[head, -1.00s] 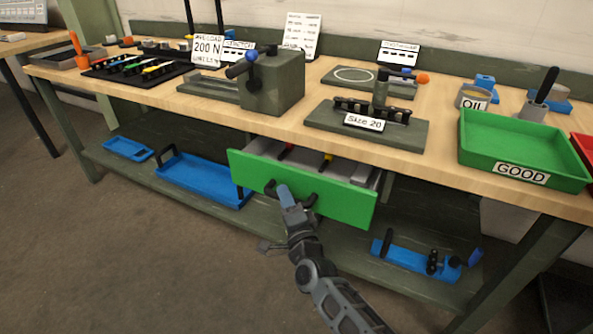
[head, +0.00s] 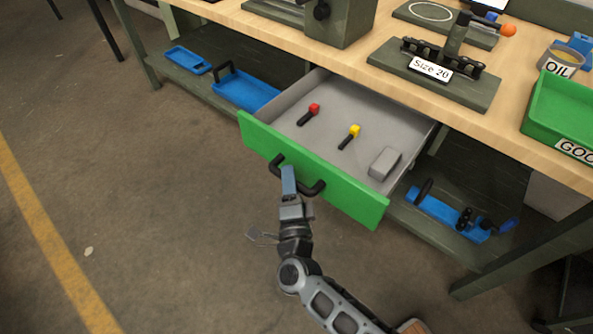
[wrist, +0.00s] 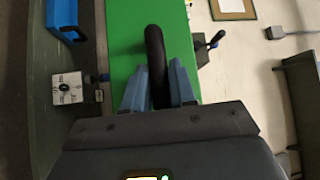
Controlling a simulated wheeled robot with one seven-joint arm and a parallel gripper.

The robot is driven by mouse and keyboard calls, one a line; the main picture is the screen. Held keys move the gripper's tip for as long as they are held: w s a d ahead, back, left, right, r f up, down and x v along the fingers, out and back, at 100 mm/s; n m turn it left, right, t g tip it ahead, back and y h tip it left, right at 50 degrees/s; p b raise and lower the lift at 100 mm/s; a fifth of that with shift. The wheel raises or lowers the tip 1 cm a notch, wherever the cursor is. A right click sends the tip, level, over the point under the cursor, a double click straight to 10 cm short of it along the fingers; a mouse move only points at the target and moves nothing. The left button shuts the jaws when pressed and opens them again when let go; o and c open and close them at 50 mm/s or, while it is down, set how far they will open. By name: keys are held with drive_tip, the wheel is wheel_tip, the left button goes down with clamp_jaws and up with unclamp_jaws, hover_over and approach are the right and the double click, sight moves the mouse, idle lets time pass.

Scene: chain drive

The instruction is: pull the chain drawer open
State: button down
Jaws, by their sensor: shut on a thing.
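The chain drawer (head: 345,188) has a green front and a grey inside, and it stands well out from under the workbench in the head view. Its black handle (head: 316,187) is a bar on the green front. My gripper (head: 288,180) is at the handle's middle, with blue fingers. In the wrist view, my gripper (wrist: 160,85) has its fingers on both sides of the black handle (wrist: 155,50), against the green front (wrist: 125,40). The fingers hide part of the handle.
In the drawer lie a red-tipped tool (head: 309,114), a yellow-tipped tool (head: 349,137) and a grey block (head: 384,163). Blue trays (head: 245,92) and a blue tool (head: 447,213) lie on the lower shelf. The floor (head: 150,200) in front is clear on the left.

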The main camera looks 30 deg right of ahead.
drive_tip(key=shift+a+f, duration=0.1)
drive_tip(key=c, duration=1)
unclamp_jaws()
drive_tip(key=shift+s, duration=0.1)
drive_tip(key=b+v, duration=0.1)
drive_tip(key=v, duration=0.6)
drive_tip(key=shift+s+a, duration=0.15)
drive_tip(key=shift+s, duration=0.15)
drive_tip(key=shift+s, duration=0.1)
drive_tip(key=s+d+r+n+g+y, duration=0.1)
drive_tip(key=s+r+n+y, duration=0.1)
drive_tip(key=s+r+n, duration=0.3)
drive_tip(key=s+d+r+n+g+y, duration=0.1)
drive_tip(key=s+r+n, duration=0.5)
drive_tip(key=s, duration=0.8)
drive_tip(key=s+d+r+n+g+y, duration=0.1)
drive_tip(key=s+r+n+y, duration=0.4)
drive_tip(key=s+n, duration=0.5)
drive_tip(key=shift+s+d+r, duration=0.25)
drive_tip(key=shift+d+r, duration=0.45)
drive_tip(key=shift+d, duration=0.2)
